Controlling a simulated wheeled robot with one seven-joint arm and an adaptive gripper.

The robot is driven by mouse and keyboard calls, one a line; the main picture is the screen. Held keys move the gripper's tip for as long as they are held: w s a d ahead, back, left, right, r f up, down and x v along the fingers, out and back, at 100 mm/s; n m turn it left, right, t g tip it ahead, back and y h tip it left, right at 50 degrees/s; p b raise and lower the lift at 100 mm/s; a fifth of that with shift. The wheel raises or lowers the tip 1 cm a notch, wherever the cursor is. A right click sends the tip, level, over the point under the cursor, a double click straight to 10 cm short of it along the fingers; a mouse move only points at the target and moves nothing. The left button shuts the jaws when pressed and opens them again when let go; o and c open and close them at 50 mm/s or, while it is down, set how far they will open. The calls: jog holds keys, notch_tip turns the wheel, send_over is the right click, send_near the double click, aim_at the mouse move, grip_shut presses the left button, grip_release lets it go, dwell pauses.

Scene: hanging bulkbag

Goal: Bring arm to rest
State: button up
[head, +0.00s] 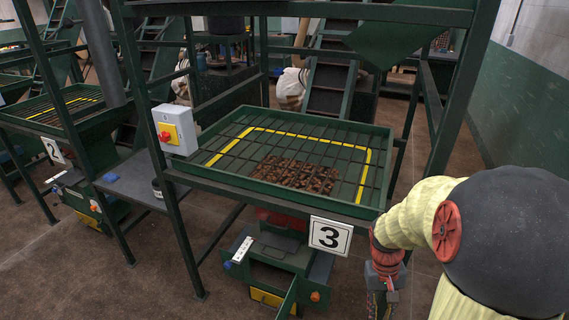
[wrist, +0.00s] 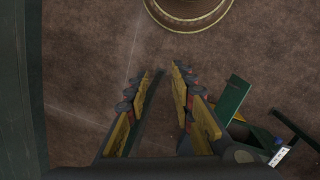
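My arm, in a pale yellow cover with a dark rounded joint, comes in at the right of the head view. It bends down so that my gripper (head: 384,296) is at the lower edge, to the right of the station marked 3, mostly cut off. In the wrist view my gripper (wrist: 160,75) shows two yellow and dark fingers with a clear gap between them. It is open and nothing is between the fingers. Beyond the fingertips is brown floor.
A green grated hopper (head: 280,165) with brown pieces on its grid stands beside my arm. A switch box (head: 176,129) is on its frame post. Below is a green machine (head: 270,262), with an open flap. A round brown base (wrist: 188,14) is on the floor. Floor right of the hopper is clear.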

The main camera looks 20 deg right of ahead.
jog(key=a+r+n+t+p, duration=0.3)
jog(key=a+r+n+t, duration=0.2)
jog(key=a+r, duration=1.7)
notch_tip(320, 180, up, 3)
jog(key=t, duration=0.2)
jog(key=shift+a+f+t+y, duration=0.2)
jog(key=shift+t+y, duration=0.1)
jog(key=shift+t, duration=0.1)
jog(key=shift+o, duration=0.8)
jog(key=shift+w, duration=0.15)
jog(key=shift+w, duration=0.1)
